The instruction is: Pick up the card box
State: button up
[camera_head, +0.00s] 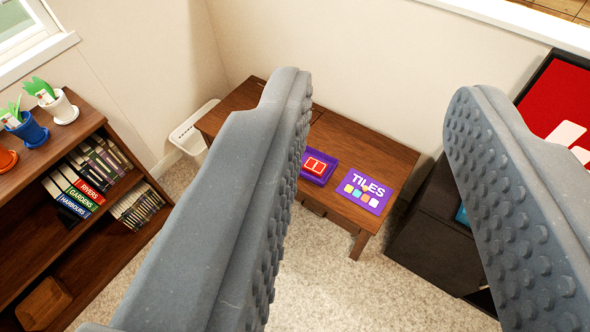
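A small open purple box (327,157) with red cards in it sits on the brown wooden table (382,148); my left finger hides part of its left side. A purple flat piece marked "TILES" (368,187), with coloured squares printed on it, lies to its right near the table's front edge. My gripper (376,88) is open, with two grey studded fingers wide apart in the foreground. Nothing is between the fingertips. The purple box and the TILES piece show in the gap between the fingers, farther off and below.
A brown bookshelf (92,131) with books and potted plants stands at the left. A white bin (190,130) stands by the wall left of the table. A dark cabinet (432,238) stands close on the table's right. Carpet (320,275) in front is clear.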

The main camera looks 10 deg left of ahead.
aim_at(312, 165)
jog(key=u, duration=0.15)
jog(key=i, duration=1)
jog(key=z, duration=0.05)
